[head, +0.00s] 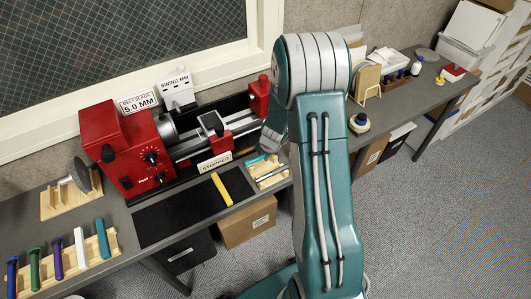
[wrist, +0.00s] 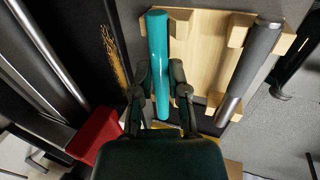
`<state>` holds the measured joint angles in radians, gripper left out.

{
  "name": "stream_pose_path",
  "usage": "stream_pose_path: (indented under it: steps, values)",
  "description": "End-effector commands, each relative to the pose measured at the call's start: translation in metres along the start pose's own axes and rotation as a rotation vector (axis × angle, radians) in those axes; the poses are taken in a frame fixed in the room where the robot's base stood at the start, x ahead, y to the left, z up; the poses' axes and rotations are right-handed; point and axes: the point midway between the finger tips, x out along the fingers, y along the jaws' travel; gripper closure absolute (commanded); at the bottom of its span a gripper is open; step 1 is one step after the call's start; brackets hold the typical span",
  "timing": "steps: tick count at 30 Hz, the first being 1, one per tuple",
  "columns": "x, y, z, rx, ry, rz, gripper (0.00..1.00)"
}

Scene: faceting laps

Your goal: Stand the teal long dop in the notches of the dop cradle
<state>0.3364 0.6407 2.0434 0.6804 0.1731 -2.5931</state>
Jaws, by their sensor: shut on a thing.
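The teal long dop (wrist: 158,45) is between the fingers of my gripper (wrist: 160,78) in the wrist view. My gripper is shut on it. The dop lies along the left side of the pale wooden dop cradle (wrist: 203,58), beside a notched block. I cannot tell whether it touches the cradle. A grey dop (wrist: 250,62) lies across the cradle's right side. In the head view the teal dop (head: 256,160) shows at the back left of the cradle (head: 282,178); my arm hides most of the gripper.
A red lathe-like machine (head: 125,150) stands left of the cradle, with a "STOPPED" sign (head: 214,162) in front. A yellow bar (head: 221,190) lies on a black mat (head: 180,220). A wooden rack (head: 70,262) at front left holds several coloured bars.

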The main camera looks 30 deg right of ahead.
Motion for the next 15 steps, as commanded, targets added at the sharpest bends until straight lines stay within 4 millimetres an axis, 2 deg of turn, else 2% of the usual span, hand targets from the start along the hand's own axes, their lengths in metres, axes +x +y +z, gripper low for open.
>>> stream_pose_path:
  steps: [13, 14, 15]
  values:
    - [0.0093, -0.0034, 0.0001, 0.000, -0.001, -0.001, 1.00]
    - [0.0091, -0.0032, 0.0002, 0.000, -0.002, 0.000, 0.71]
    - [0.0089, -0.0031, 0.0002, 0.000, -0.002, 0.000, 0.53]
